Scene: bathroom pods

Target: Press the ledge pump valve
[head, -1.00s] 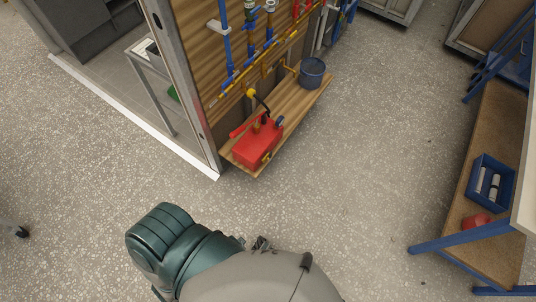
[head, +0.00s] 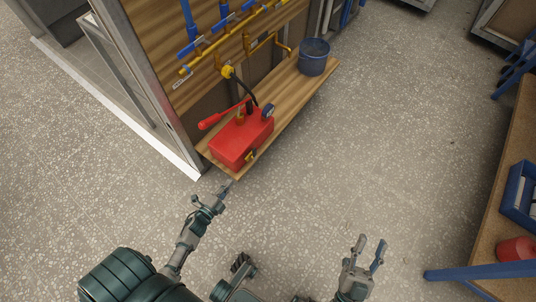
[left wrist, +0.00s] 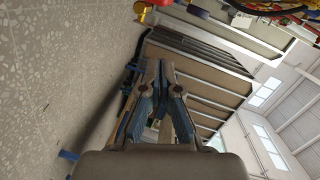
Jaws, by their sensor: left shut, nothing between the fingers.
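The red pump (head: 243,137) sits on the wooden ledge (head: 285,95), with a red lever handle (head: 222,115), a black hose and a dark round gauge. A small yellow-and-black valve (head: 250,156) is on its front side. My left gripper (head: 224,189) is shut and empty, just in front of the ledge's near corner, apart from the pump. In the left wrist view its fingers (left wrist: 161,68) meet at the tips, and a yellow part (left wrist: 141,10) shows at the top edge. My right gripper (head: 369,247) is open and empty over the floor, right of the ledge.
A dark blue bucket (head: 314,57) stands at the ledge's far end. Blue and yellow pipes (head: 222,48) run along the wooden wall above. A bench with blue legs (head: 480,270) stands at the right, holding a blue bin (head: 522,190). The floor between is clear.

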